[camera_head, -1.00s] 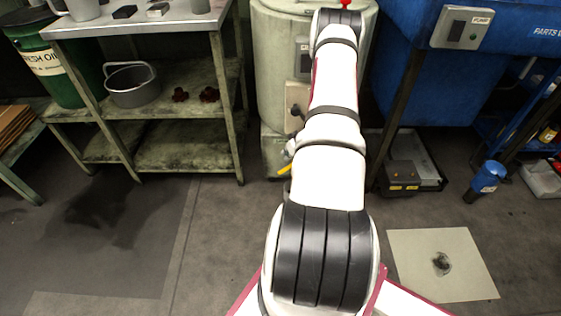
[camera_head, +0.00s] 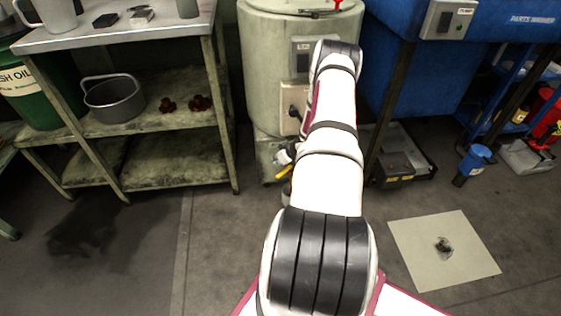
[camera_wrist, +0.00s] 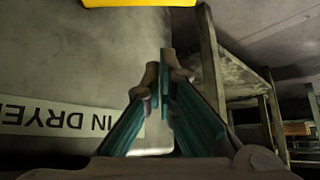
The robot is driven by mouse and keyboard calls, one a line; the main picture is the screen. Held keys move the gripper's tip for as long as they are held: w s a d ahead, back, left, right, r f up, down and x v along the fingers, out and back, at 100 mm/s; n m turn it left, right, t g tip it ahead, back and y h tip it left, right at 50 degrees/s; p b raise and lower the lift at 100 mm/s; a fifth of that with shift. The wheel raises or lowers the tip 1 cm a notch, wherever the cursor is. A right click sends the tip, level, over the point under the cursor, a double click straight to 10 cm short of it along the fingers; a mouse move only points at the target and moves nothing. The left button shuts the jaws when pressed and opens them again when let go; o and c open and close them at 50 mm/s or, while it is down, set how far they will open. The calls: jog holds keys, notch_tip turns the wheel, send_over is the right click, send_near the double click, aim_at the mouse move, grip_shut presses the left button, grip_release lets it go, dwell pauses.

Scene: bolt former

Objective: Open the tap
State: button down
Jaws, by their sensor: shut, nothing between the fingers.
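A yellow handle (camera_head: 284,172), which looks like the tap lever, shows low at the front of the pale green tank (camera_head: 268,75), just left of my arm. A flat yellow part (camera_wrist: 140,2) is cut off by the top edge of the wrist view; it appears to be the same handle. My gripper (camera_wrist: 160,68) is shut and empty, with its fingertips close together and apart from the yellow part in the picture. In the head view my arm hides most of the gripper. The tap's body is hidden.
A metal shelf unit (camera_head: 150,170) with a grey pot (camera_head: 113,98) stands left of the tank and shows at right in the wrist view. A red handle (camera_head: 337,4) is on the tank top. The blue washer (camera_head: 400,75) stands right. Floor in front is mostly clear.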

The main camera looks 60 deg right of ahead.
aim_at(284, 173)
jog(key=f+b, duration=0.1)
jog(key=s+f+b, duration=0.1)
jog(key=f+b, duration=0.1)
jog(key=shift+a+f, duration=0.1)
jog(key=shift+f, duration=0.15)
